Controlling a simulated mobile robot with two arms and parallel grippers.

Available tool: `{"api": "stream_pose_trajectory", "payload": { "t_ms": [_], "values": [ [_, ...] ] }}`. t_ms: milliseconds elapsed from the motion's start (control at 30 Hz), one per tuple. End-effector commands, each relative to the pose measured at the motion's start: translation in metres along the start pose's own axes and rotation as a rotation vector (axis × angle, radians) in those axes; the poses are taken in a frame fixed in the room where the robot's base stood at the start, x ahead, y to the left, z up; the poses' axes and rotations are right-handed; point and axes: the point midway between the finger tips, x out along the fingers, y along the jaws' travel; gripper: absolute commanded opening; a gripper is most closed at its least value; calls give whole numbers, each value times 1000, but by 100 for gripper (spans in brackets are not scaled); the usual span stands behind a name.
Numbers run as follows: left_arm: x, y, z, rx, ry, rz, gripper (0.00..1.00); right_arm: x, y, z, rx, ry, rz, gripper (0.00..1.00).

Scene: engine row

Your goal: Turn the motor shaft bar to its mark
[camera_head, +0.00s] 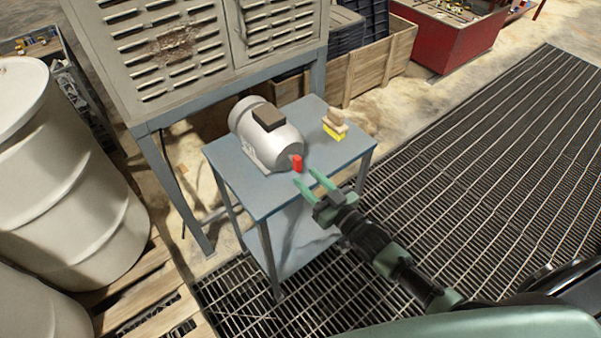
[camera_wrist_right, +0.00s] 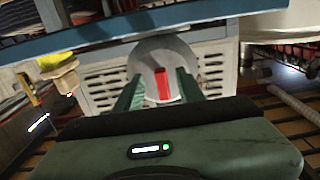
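The grey motor (camera_head: 266,138) stands on a small blue-grey table. Its red shaft bar (camera_head: 297,163) sticks up at the end facing my right arm. My right gripper (camera_head: 307,178) is open, with green fingers pointing at the bar from a short distance. In the right wrist view the red bar (camera_wrist_right: 162,86) shows against the round motor face (camera_wrist_right: 165,57), between the two open fingers of the gripper (camera_wrist_right: 159,76). The fingers do not appear to touch it. My left gripper is not in view.
The table top (camera_head: 236,186) also holds a wooden-handled brush with a yellow part (camera_head: 334,126). A louvred cabinet (camera_head: 190,45) stands behind the table. Pale drums (camera_head: 62,170) stand at the left. Grating floor (camera_head: 480,150) at the right is clear.

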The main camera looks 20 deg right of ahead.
Motion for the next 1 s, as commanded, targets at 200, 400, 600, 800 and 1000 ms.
{"api": "stream_pose_trajectory", "payload": {
  "t_ms": [200, 400, 600, 800, 1000],
  "values": [
    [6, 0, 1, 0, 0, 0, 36, -28, 0, 2, 1, -1, 0, 38],
    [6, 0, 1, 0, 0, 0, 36, -32, 0, 0, 1, 0, 0, 38],
    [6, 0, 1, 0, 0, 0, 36, -32, 0, 0, 1, 0, 0, 38],
    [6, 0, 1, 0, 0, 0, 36, -32, 0, 0, 1, -1, 0, 38],
    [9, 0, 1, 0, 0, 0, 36, -44, 9, 56, 1, -118, 45, 38]
  ]
}}
